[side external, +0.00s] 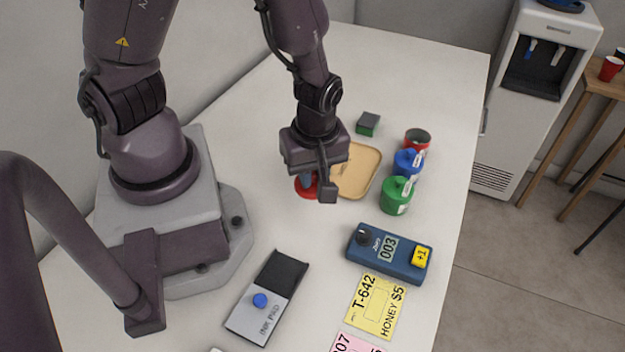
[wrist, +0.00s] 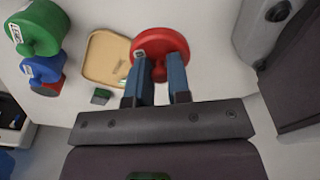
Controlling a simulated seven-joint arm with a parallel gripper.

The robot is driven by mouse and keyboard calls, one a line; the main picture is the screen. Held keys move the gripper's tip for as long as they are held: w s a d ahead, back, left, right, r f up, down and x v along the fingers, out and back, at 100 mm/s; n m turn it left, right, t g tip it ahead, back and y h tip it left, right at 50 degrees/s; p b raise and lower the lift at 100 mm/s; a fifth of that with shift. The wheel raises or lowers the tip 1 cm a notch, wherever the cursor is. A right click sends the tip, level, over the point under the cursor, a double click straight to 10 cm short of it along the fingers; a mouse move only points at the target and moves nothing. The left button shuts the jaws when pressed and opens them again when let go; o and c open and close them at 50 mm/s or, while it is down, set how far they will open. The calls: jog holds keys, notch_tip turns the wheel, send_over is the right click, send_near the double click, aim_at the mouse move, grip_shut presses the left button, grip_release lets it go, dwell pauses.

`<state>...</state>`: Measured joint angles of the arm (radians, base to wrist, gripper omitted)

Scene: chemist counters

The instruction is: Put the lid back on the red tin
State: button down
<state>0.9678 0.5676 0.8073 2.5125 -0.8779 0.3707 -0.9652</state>
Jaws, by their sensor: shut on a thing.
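The red tin (side external: 417,142) stands at the far end of a row of tins, its top open and dark inside. In the wrist view it is mostly hidden behind the blue tin, with a red part (wrist: 47,89) showing. My gripper (side external: 307,181) is shut on the knob of the round red lid (side external: 304,191), left of the tan tray. In the wrist view the lid (wrist: 150,38) lies flat beyond my two blue fingers (wrist: 158,66), which pinch its knob. I cannot tell whether the lid touches the counter.
A tan tray (side external: 365,184) lies between the lid and the tins. Blue (side external: 407,163) and green (side external: 396,196) lidded tins stand nearer than the red one. A small dark green block (side external: 368,123) sits behind the tray. A blue counter device (side external: 385,258), ink pad (side external: 266,300) and labels lie in front.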

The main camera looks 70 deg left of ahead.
jog(key=shift+a+r+n, duration=0.1)
jog(key=shift+a+n, duration=0.2)
jog(key=shift+a, duration=0.3)
jog(key=w+a, duration=0.5)
jog(key=w, duration=0.6)
jog(key=w+a, duration=0.6)
jog(key=w, duration=0.4)
jog(key=w+d+r+m, duration=0.2)
jog(key=w+d+m, duration=0.15)
jog(key=w, duration=0.35)
jog(key=shift+a+f, duration=0.15)
jog(key=shift+f, duration=1.4)
jog(key=shift+a+f, duration=0.15)
jog(key=shift+f, duration=1.35)
jog(key=shift+f, duration=0.15)
jog(key=c, duration=0.5)
grip_release()
